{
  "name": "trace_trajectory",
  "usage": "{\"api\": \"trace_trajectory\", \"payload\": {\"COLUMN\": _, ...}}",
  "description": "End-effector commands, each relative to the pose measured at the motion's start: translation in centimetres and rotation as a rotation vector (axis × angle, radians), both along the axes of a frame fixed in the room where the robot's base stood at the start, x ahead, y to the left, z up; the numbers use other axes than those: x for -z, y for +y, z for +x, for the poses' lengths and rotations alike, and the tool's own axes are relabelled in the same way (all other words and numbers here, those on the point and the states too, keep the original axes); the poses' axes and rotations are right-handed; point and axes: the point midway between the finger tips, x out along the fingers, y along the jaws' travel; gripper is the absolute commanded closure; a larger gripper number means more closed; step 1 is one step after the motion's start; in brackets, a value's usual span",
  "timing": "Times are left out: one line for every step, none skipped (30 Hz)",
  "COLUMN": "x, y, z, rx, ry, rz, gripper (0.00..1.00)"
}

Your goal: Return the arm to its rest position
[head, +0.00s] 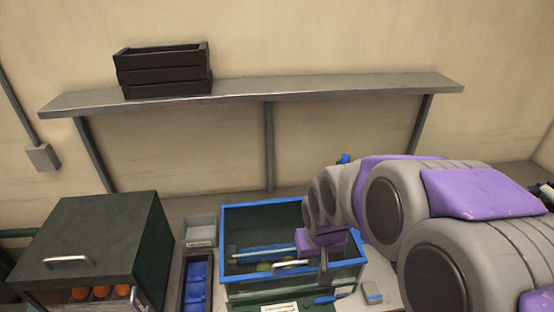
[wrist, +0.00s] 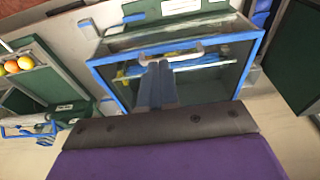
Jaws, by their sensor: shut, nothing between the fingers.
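My purple and grey arm (head: 400,205) reaches in from the right in the head view. My gripper (head: 323,270) points down over the right part of a blue-rimmed bin. In the wrist view my gripper (wrist: 157,68) has its two grey fingers together with nothing between them. The blue-rimmed bin (head: 262,204) has dark see-through walls and a pale handle at its front. It also shows in the wrist view (wrist: 104,80), just beyond the fingertips. Some yellow-green shapes inside it are partly hidden. I cannot tell whether the gripper touches the bin.
A dark green cabinet (head: 95,232) with several oranges (head: 100,292) inside stands at the left. A blue tray (head: 196,280) and a grey box (head: 200,232) lie between it and the bin. A wall shelf (head: 330,88) above carries a dark crate (head: 165,75).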

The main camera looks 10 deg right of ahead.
Motion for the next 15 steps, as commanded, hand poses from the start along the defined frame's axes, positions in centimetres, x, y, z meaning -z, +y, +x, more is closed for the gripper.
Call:
{"api": "trace_trajectory", "payload": {"x": 0.6, "y": 0.1, "z": -1.9, "rx": -0.002, "ry": 0.021, "rz": -0.005, "gripper": 1.00}}
{"api": "trace_trajectory", "payload": {"x": 0.8, "y": 0.1, "z": -3.1, "rx": -0.004, "ry": 0.038, "rz": -0.008, "gripper": 1.00}}
{"api": "trace_trajectory", "payload": {"x": 1.0, "y": 0.2, "z": -4.9, "rx": -0.004, "ry": 0.064, "rz": -0.010, "gripper": 1.00}}
{"api": "trace_trajectory", "payload": {"x": 1.3, "y": 0.2, "z": -6.3, "rx": -0.005, "ry": 0.085, "rz": -0.011, "gripper": 1.00}}
{"api": "trace_trajectory", "payload": {"x": 1.6, "y": 0.3, "z": -7.7, "rx": -0.006, "ry": 0.107, "rz": -0.012, "gripper": 1.00}}
{"api": "trace_trajectory", "payload": {"x": 1.9, "y": 0.4, "z": -9.7, "rx": -0.006, "ry": 0.139, "rz": -0.013, "gripper": 1.00}}
{"api": "trace_trajectory", "payload": {"x": 2.2, "y": 0.5, "z": -11.0, "rx": -0.005, "ry": 0.158, "rz": -0.013, "gripper": 1.00}}
{"api": "trace_trajectory", "payload": {"x": 2.4, "y": 0.5, "z": -12.3, "rx": -0.006, "ry": 0.179, "rz": -0.013, "gripper": 1.00}}
{"api": "trace_trajectory", "payload": {"x": 2.7, "y": 0.6, "z": -14.0, "rx": -0.006, "ry": 0.207, "rz": -0.013, "gripper": 1.00}}
{"api": "trace_trajectory", "payload": {"x": 2.9, "y": 0.6, "z": -15.2, "rx": -0.005, "ry": 0.222, "rz": -0.012, "gripper": 1.00}}
{"api": "trace_trajectory", "payload": {"x": 3.2, "y": 0.7, "z": -16.3, "rx": -0.005, "ry": 0.241, "rz": -0.011, "gripper": 1.00}}
{"api": "trace_trajectory", "payload": {"x": 3.5, "y": 0.7, "z": -17.8, "rx": -0.004, "ry": 0.267, "rz": -0.011, "gripper": 1.00}}
{"api": "trace_trajectory", "payload": {"x": 3.7, "y": 0.8, "z": -18.7, "rx": -0.004, "ry": 0.279, "rz": -0.009, "gripper": 1.00}}
{"api": "trace_trajectory", "payload": {"x": 3.8, "y": 0.9, "z": -19.6, "rx": -0.003, "ry": 0.292, "rz": -0.008, "gripper": 1.00}}
{"api": "trace_trajectory", "payload": {"x": 4.0, "y": 0.9, "z": -20.6, "rx": -0.002, "ry": 0.310, "rz": -0.006, "gripper": 1.00}}
